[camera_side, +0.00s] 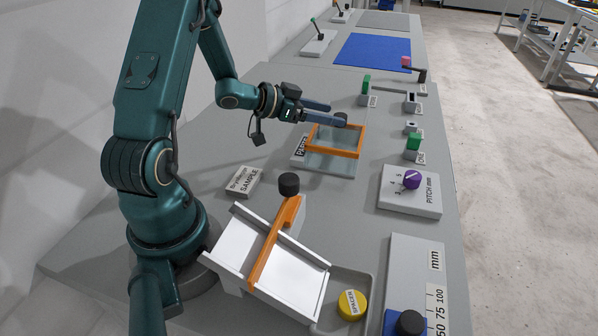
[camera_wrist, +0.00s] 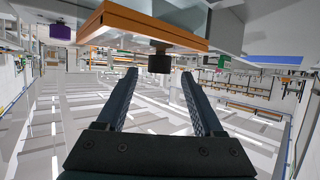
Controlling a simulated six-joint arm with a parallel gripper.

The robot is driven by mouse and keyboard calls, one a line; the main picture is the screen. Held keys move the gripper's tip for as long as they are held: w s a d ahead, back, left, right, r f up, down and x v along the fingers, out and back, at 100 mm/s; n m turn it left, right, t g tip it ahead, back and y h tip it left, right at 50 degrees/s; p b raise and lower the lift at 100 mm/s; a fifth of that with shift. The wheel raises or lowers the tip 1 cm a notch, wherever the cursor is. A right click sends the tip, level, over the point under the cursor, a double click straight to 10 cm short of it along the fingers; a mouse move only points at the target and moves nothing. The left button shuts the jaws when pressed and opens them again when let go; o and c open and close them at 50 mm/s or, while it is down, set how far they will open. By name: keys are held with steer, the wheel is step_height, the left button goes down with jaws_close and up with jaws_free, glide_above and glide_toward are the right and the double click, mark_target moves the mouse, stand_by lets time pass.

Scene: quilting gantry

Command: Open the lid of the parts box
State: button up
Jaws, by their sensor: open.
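The parts box (camera_side: 330,164) is a clear box with a PARTS label at its left, in the middle of the bench. Its orange-framed lid (camera_side: 362,141) lies on top and looks shut. The lid's orange edge also shows in the wrist view (camera_wrist: 140,24). A dark round knob (camera_side: 341,116) stands at the lid's far edge; in the wrist view the knob (camera_wrist: 160,62) lines up with the gap between my fingertips. My gripper (camera_side: 337,113) is open, its fingers level and close to the knob. It also shows in the wrist view (camera_wrist: 159,75). The knob is not gripped.
A white sloped chute (camera_side: 285,277) with an orange bar and a dark knob (camera_side: 289,184) stands in front of the box. A blue mat (camera_side: 372,52) lies behind.

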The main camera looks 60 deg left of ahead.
mark_target(340, 115)
steer(key=shift+x, duration=2)
jaws_close()
